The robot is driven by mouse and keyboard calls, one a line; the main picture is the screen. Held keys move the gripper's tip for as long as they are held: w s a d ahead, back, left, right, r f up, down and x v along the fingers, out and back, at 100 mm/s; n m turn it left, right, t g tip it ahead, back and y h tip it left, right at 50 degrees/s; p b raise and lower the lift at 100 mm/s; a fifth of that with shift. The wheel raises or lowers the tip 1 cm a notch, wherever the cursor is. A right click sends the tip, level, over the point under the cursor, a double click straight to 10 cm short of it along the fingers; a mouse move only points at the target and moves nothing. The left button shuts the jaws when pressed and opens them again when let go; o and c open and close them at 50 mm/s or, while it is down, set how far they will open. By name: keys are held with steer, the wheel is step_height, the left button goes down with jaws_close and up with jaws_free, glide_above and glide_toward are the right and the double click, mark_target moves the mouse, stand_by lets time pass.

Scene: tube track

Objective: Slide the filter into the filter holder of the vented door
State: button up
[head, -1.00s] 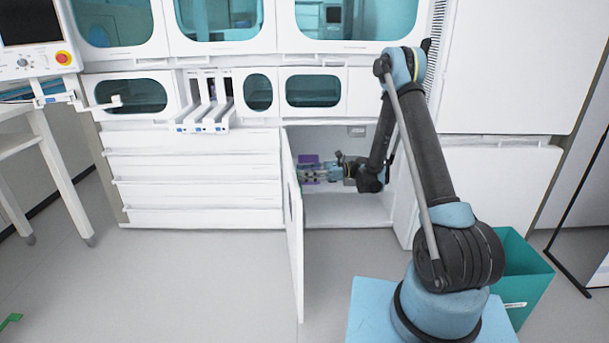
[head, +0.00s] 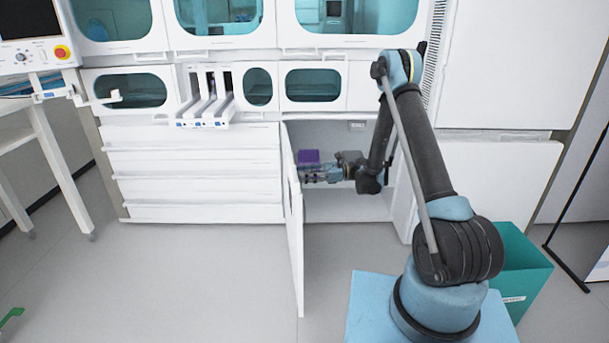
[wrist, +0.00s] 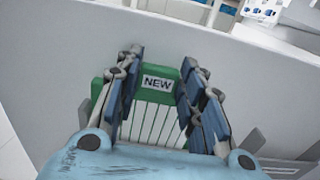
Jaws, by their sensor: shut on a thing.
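The filter (wrist: 158,84) has a green frame with a "NEW" label and white pleats in the wrist view. My gripper (wrist: 161,58) is shut on it, with blue finger pads on both sides. In the head view my gripper (head: 304,174) reaches left inside the open cabinet, close to the inner face of the vented door (head: 297,245). The door's pale face (wrist: 60,75) fills much of the wrist view behind the filter. Grey ledge-like parts (wrist: 283,166) at the lower right may belong to the filter holder; I cannot tell whether the filter touches it.
A purple piece (head: 308,156) shows just above my gripper; what it is cannot be told. White drawers (head: 200,170) stand left of the open cabinet (head: 345,207). A teal bin (head: 525,262) is right of my base. The floor before the drawers is clear.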

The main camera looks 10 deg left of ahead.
steer(key=o, duration=1.3)
steer(key=shift+d, duration=0.1)
steer(key=v, duration=1.2)
